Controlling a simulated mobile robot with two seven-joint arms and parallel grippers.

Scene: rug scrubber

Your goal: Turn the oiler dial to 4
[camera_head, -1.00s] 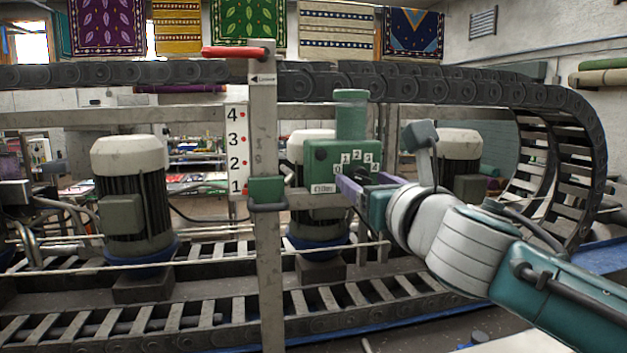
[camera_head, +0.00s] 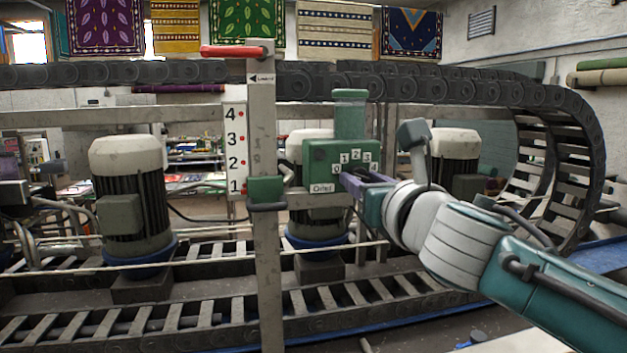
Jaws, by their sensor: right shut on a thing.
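The green oiler box (camera_head: 316,160) stands on the frame just right of the upright post. White number tags 0, 1, 2 and 3 arc across its face. A white label sits low on the box. My right gripper (camera_head: 352,183), with purplish fingers, reaches in from the right and is shut on the oiler dial under the tags. The dial is hidden by the fingers, so its setting cannot be read. My left gripper is not in view.
A post (camera_head: 264,230) with a red lever (camera_head: 234,52) and green slider (camera_head: 266,190) stands left of the oiler, beside a scale (camera_head: 235,148) marked 1 to 4. A thin rail (camera_head: 230,256) runs below. Motors stand behind; a chain track passes above.

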